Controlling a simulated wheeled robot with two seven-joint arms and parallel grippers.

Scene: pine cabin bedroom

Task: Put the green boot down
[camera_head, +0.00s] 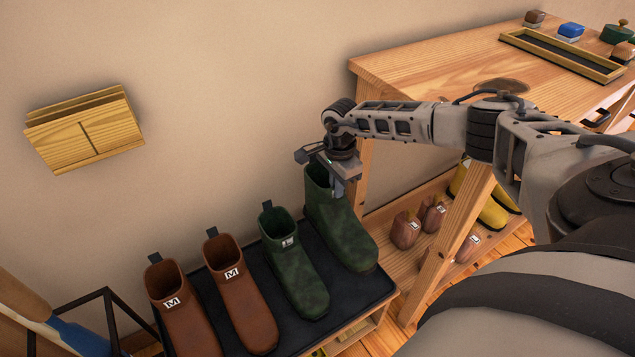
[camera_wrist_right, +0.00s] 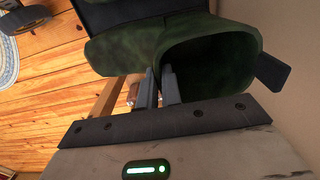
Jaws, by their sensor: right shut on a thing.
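My right gripper (camera_head: 338,182) is shut on the top rim of a dark green boot (camera_head: 341,238). The boot is upright, toe toward the front right, at the right end of the black boot tray (camera_head: 378,287). I cannot tell whether its sole touches the tray. In the right wrist view my fingers (camera_wrist_right: 160,84) pinch the wall of the green boot (camera_wrist_right: 205,62) beside its open top. A second green boot (camera_head: 292,262), with a white label, stands on the tray just to the left. My left gripper is not in view.
Two brown boots, one in the middle (camera_head: 238,290) and one at the left (camera_head: 185,310), stand on the tray. A wooden table (camera_head: 430,70) is to the right, with brown shoes (camera_head: 405,230) and yellow boots (camera_head: 485,205) on its lower shelf. A wooden wall holder (camera_head: 85,130) hangs behind.

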